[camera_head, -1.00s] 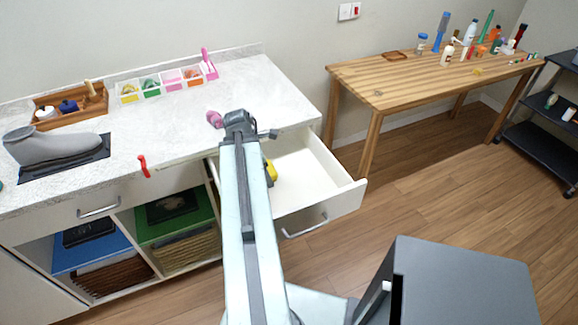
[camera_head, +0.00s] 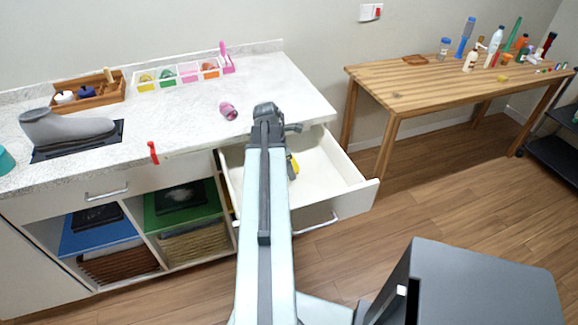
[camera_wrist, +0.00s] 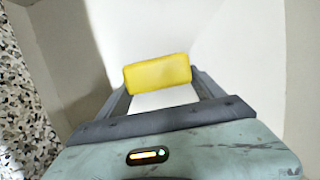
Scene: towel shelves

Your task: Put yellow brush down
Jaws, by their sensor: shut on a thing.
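The yellow brush (camera_wrist: 158,73) shows in the wrist view as a yellow block between the fingers of my gripper (camera_wrist: 160,92), which is shut on it. In the head view a bit of the yellow brush (camera_head: 293,166) shows just right of my arm, over the open white drawer (camera_head: 345,197). The wrist view shows white drawer walls around the brush; I cannot tell whether the brush touches the drawer's bottom.
The speckled counter (camera_head: 180,125) holds a pink item (camera_head: 228,111), a red item (camera_head: 153,152), a grey shoe-like form (camera_head: 65,130), a wooden tray (camera_head: 90,95) and a divided box (camera_head: 180,80). A wooden table (camera_head: 420,90) with bottles stands at right. Floor between is clear.

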